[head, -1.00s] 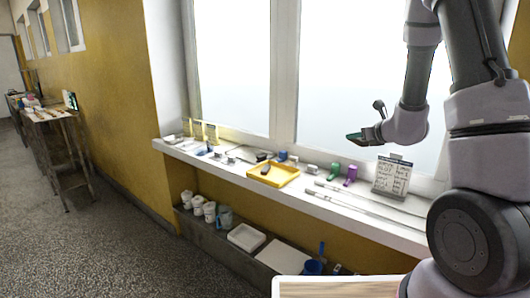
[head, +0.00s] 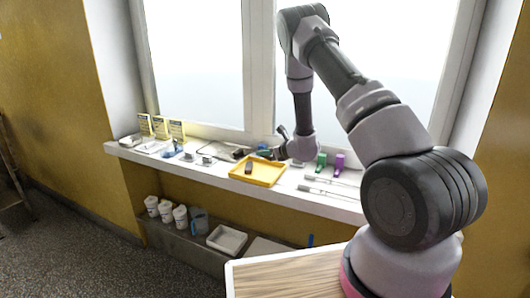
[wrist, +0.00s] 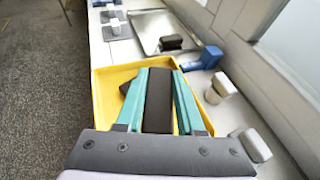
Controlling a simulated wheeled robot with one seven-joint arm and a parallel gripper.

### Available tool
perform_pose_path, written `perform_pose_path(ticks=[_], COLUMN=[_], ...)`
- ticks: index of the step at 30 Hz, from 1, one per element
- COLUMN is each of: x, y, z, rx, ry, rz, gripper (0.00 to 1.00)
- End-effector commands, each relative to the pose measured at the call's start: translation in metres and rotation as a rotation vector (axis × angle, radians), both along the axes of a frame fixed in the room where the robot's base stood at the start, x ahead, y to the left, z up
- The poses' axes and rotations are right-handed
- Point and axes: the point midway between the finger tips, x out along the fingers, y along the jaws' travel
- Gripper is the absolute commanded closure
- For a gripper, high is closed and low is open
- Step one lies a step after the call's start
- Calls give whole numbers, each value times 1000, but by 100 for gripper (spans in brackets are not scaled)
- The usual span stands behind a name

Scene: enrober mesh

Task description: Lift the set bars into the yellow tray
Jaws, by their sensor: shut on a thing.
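The yellow tray (head: 284,181) sits on the white window sill; its rim also shows in the wrist view (wrist: 98,108). My gripper (wrist: 160,72) has teal fingers shut on a dark brown bar (wrist: 158,105), held lengthwise over the tray. Whether this bar touches the tray floor I cannot tell. A second dark bar (wrist: 125,88) lies in the tray, partly hidden by the left finger; it also shows in the head view (head: 249,168). A third dark bar (wrist: 171,42) lies on a shiny flat plate (wrist: 150,22) beyond the tray. In the head view my gripper (head: 263,153) is at the tray's back edge.
Green (head: 321,161) and purple (head: 339,164) items stand on the sill to the right. Window glass rises behind. White cups stand on the lower shelf.

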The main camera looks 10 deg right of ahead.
Motion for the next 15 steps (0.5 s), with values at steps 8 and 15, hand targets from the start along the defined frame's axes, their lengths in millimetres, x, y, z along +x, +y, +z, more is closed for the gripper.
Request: perform_pose_path(ticks=[8, 15], x=[0, 0], y=[0, 0], z=[-25, -51], rx=[0, 0], ry=[2, 1], rz=[1, 0], gripper=[94, 94])
